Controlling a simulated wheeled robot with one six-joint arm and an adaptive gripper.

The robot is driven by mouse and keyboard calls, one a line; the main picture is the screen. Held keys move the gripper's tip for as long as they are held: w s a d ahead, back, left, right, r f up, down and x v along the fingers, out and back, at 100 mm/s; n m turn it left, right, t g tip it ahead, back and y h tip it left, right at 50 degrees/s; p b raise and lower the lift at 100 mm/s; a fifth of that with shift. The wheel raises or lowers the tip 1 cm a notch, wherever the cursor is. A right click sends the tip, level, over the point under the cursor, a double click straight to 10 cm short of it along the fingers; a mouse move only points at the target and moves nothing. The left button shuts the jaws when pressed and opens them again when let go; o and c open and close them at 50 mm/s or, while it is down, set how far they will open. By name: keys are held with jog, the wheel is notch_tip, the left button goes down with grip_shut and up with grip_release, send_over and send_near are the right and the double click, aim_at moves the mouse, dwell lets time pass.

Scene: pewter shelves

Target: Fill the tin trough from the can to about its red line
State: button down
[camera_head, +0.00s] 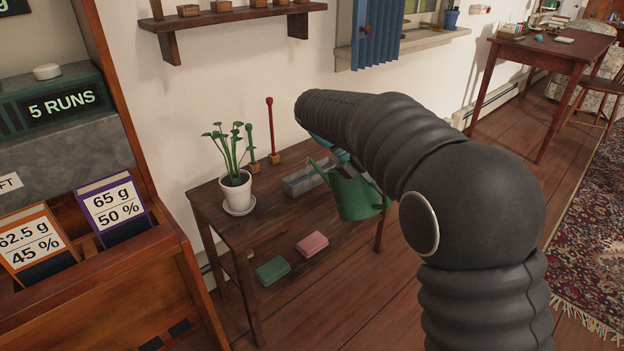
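The tin trough (299,186) is a small grey open box on the dark wooden side table, behind the can. Its red line and any water in it cannot be made out. The green watering can (362,200) is tilted in the air at the table's right front edge, its spout reaching up and left across the trough's near right end. No pouring stream shows. My gripper (369,178) is at the can's upper right, mostly hidden behind my black arm. The can hangs with it, so it appears shut on the can; the fingertips are hidden.
A potted plant (236,187) on a saucer stands left of the trough. A green stake (251,146) and a red stake (270,130) in wooden blocks stand behind. Green (273,270) and pink (312,244) blocks lie on the lower shelf. A wooden cabinet (180,270) borders the left.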

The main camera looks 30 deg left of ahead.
notch_tip(320, 180, down, 16)
jog(key=m+t+y+b, duration=0.1)
jog(key=y+b, duration=0.4)
jog(key=b, duration=0.9)
jog(key=shift+a+f+m+t+b, duration=0.2)
jog(key=shift+m+t+b, duration=0.15)
jog(key=shift+t, duration=0.55)
jog(key=shift+r, duration=0.1)
notch_tip(320, 180, up, 5)
jog(key=p, duration=0.5)
